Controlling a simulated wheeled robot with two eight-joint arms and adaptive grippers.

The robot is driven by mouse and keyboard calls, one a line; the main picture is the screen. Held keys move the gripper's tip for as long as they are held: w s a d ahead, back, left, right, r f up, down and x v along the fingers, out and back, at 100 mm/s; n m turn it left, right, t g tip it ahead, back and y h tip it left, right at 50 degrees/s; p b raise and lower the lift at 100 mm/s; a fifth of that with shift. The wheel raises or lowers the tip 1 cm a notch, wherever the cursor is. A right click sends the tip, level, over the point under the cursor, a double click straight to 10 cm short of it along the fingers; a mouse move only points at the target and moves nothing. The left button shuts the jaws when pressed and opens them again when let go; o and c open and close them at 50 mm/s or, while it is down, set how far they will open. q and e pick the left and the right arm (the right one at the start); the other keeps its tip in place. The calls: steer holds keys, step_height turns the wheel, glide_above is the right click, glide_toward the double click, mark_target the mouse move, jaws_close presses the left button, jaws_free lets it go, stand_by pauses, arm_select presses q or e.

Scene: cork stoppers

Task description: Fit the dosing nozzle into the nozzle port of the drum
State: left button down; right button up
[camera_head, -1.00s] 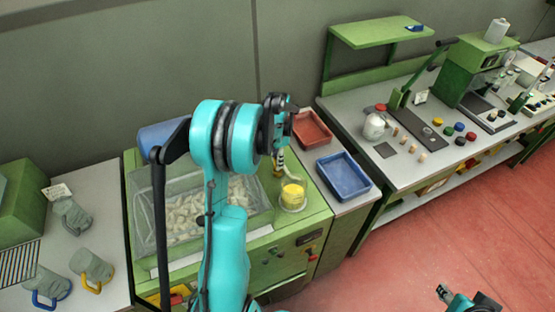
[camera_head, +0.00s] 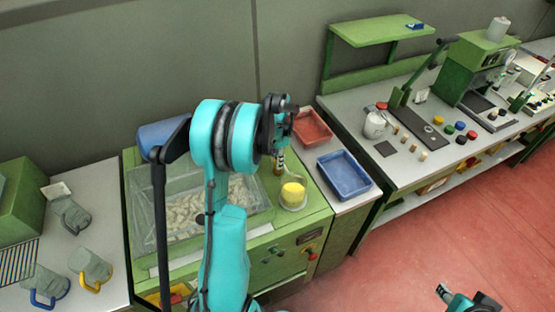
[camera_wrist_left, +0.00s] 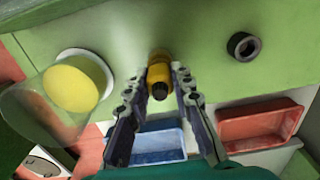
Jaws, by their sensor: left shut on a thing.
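The dosing nozzle (camera_wrist_left: 160,76), yellow with a black end, is between the fingertips of my left gripper (camera_wrist_left: 156,84) in the left wrist view. My left gripper is shut on it. In the head view the nozzle (camera_head: 279,162) hangs below my left gripper (camera_head: 281,145), over the green machine top. A black ring (camera_wrist_left: 232,44), which looks like the nozzle port, is on the green surface to the right of the nozzle, apart from it. The clear drum (camera_head: 143,205) holds many pale corks. My right gripper (camera_head: 444,291) is at the lower right, too small to read.
A clear cup with a yellow disc (camera_head: 292,193) stands on the machine top beside the nozzle. A red tray (camera_head: 328,141) and a blue tray (camera_head: 365,192) lie to the right. A bench (camera_head: 400,170) with stoppers and a press stands further right.

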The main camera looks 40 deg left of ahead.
arm_select(q)
steer(key=shift+f, duration=0.35)
steer(key=c, duration=1.2)
jaws_free()
step_height(320, 180, up, 12)
